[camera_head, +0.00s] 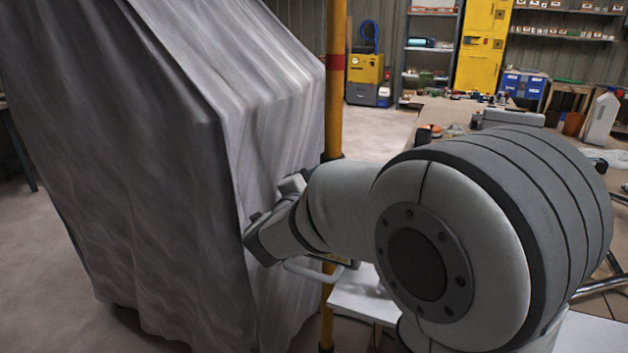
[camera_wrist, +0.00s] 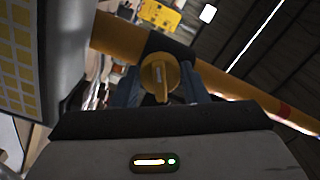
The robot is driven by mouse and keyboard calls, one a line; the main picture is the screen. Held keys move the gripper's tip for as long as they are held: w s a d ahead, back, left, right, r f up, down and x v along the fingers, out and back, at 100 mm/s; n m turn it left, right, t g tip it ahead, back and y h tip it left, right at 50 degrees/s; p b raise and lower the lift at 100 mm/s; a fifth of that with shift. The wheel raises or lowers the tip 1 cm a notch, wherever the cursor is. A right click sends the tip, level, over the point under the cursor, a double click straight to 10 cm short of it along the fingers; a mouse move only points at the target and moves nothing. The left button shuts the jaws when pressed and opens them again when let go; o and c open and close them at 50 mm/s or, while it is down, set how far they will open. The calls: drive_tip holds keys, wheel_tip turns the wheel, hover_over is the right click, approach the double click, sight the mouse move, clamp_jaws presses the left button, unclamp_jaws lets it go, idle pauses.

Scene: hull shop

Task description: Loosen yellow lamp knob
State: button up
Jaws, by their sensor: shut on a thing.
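The yellow knob (camera_wrist: 157,72) is round with a raised bar across it and shows in the middle of the wrist view. It sits at a black collar (camera_wrist: 172,44) on a yellow pole (camera_wrist: 118,36). My gripper (camera_wrist: 160,80) has its two blue-grey fingers on either side of the knob and is shut on it. A lamp panel with a grid of yellow cells (camera_wrist: 20,55) shows at the left of the wrist view. In the head view the yellow pole (camera_head: 337,85) stands upright behind my arm, and the knob is hidden.
A large object under a grey cover (camera_head: 180,150) stands close at the left of my arm. A long workbench (camera_head: 465,112) with loose items runs behind my arm at the right. A yellow machine (camera_head: 366,68) and shelves (camera_head: 430,45) stand at the back.

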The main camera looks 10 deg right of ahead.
idle(0.4)
drive_tip(key=o, duration=1)
drive_tip(key=shift+c, duration=0.2)
drive_tip(key=v, duration=0.7)
drive_tip(key=shift+s+a+p, duration=0.2)
drive_tip(key=shift+s+p, duration=0.05)
drive_tip(key=shift+p, duration=0.05)
